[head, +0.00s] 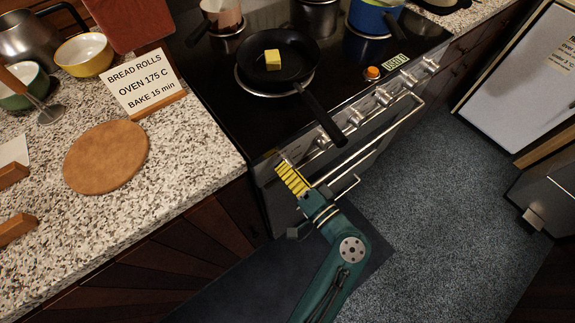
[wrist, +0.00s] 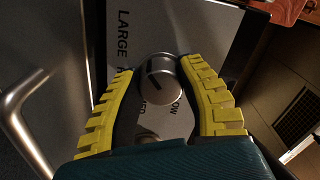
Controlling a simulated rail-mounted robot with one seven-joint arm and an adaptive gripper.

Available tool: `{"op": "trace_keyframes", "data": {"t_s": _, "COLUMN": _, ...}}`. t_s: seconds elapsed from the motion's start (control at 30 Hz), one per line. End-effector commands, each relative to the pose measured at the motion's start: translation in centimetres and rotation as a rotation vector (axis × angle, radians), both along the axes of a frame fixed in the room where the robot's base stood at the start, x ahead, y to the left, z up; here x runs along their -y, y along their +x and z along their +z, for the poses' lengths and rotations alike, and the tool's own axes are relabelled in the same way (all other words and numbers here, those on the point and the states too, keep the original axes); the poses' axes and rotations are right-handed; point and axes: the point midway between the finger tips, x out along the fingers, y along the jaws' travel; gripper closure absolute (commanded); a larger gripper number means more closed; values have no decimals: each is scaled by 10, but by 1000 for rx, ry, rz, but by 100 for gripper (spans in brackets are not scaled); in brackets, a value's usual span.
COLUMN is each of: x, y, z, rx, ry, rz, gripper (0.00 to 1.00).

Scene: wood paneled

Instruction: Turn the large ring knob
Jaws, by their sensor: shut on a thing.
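The large ring knob (wrist: 160,73) is a round silver knob with a dark pointer line, on a light panel (wrist: 120,30) with the word LARGE above it. In the wrist view my gripper (wrist: 160,72) has its yellow ribbed fingers on both sides of the knob, shut on it. In the head view my gripper (head: 285,165) is at the left end of the stove's front panel, and its fingers hide the knob there. The panel lettering below the knob is partly covered.
Several other silver knobs (head: 382,96) line the stove front to the right. An oven handle (head: 375,145) runs just below them. The black pan's handle (head: 325,120) sticks out over the front edge, near my gripper. The granite counter (head: 200,165) lies left; open floor (head: 430,220) lies right.

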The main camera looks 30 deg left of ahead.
Motion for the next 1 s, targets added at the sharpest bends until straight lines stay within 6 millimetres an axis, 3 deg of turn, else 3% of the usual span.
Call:
{"op": "trace_keyframes", "data": {"t_s": 0.73, "x": 0, "y": 0, "z": -2, "rx": -82, "ry": 38, "rz": 0, "gripper": 96}}
{"op": "trace_keyframes", "data": {"t_s": 0.77, "x": -1, "y": 0, "z": -2, "rx": -82, "ry": 38, "rz": 0, "gripper": 54}}
{"op": "trace_keyframes", "data": {"t_s": 0.9, "x": 0, "y": 0, "z": -1, "rx": -80, "ry": 38, "rz": 0, "gripper": 31}}
{"op": "trace_keyframes", "data": {"t_s": 1.0, "x": 0, "y": 0, "z": -1, "rx": -79, "ry": 38, "rz": 0, "gripper": 31}}
